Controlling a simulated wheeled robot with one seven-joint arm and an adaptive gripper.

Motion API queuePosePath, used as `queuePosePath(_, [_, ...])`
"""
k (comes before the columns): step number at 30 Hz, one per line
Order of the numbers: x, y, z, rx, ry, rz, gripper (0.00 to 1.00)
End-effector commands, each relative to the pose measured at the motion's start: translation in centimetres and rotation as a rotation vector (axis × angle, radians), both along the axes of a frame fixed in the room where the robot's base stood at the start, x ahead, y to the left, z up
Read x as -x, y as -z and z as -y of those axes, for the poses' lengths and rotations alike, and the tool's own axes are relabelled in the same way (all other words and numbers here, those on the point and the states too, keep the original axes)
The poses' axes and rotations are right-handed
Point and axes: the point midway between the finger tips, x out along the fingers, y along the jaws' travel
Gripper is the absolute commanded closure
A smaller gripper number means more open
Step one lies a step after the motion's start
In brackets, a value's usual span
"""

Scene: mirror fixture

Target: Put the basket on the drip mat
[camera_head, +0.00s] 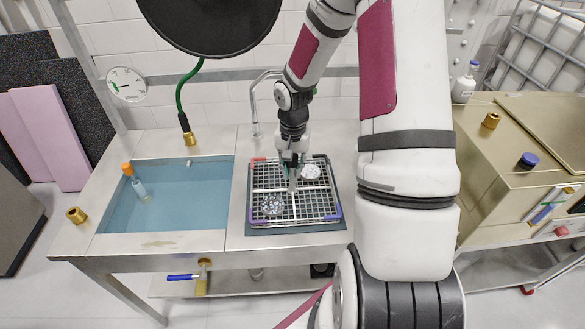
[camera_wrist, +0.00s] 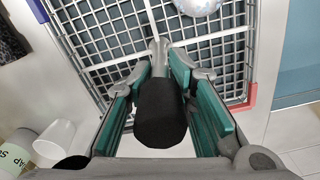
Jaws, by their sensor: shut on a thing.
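The basket (camera_head: 293,217) is a wire grid tray with red and blue corner pieces. It lies over the dark drip mat (camera_head: 296,231) on the steel counter right of the water basin; the mat shows along its front edge. I cannot tell whether the basket rests on the mat or hangs just above it. Round objects (camera_head: 272,205) (camera_head: 311,172) sit in it. My gripper (camera_head: 292,164) reaches down over the basket's middle. In the wrist view my gripper's green-padded fingers (camera_wrist: 175,90) are shut around the basket's black handle (camera_wrist: 160,115), with the wire grid (camera_wrist: 105,47) beyond.
The basin (camera_head: 170,205) of blue water is left of the basket, with an orange-topped bottle (camera_head: 134,177) in it. A green hose (camera_head: 182,100) hangs behind the basin. A bare counter strip lies between basin and mat.

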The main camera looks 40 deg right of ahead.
Motion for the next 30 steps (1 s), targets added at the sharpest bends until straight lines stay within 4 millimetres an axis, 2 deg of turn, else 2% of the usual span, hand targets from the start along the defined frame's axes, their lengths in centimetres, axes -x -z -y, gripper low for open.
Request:
queuePosePath(1, [-0.1,0.1,0.0,0.001,-0.001,0.001,1.0])
queuePosePath(2, [0.0,0.1,0.0,0.0,0.0,0.0,0.72])
queuePosePath(4, [0.0,0.1,0.0,-0.001,0.0,-0.001,0.57])
queuePosePath(13, [0.0,0.0,0.0,0.0,0.0,0.0,0.57])
queuePosePath(17, [0.0,-0.8,0.1,0.002,0.001,0.001,0.57])
queuePosePath(20, [-0.1,-2.2,0.1,0.002,0.002,0.003,0.57])
queuePosePath(30, [0.0,-9.0,0.1,0.003,0.001,0.004,0.57])
